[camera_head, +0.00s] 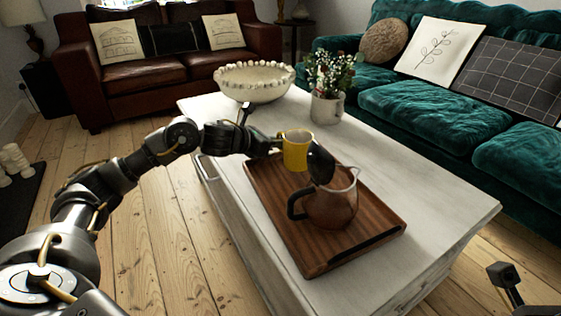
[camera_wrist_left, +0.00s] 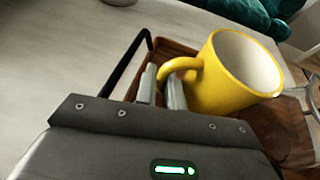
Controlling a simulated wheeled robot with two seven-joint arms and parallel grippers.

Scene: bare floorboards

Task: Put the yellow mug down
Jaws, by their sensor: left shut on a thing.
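The yellow mug (camera_head: 297,152) is upright or nearly so at the far end of the wooden tray (camera_head: 300,247). In the left wrist view the mug (camera_wrist_left: 222,88) is tilted in the picture, and its white inside looks empty. My left gripper (camera_head: 277,146) comes in from the left and is shut on the mug's handle; its fingers (camera_wrist_left: 162,88) are also in the left wrist view. I cannot tell whether the mug's base touches the tray. A dark part at the lower right edge may be my right gripper (camera_head: 506,285); its jaws are unclear.
A glass jug (camera_head: 333,208) with a dark handle stands on the tray, close in front of the mug. A beaded bowl (camera_head: 254,83) and a potted plant (camera_head: 327,106) stand farther back on the white table (camera_head: 440,203). The table's right side is clear.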

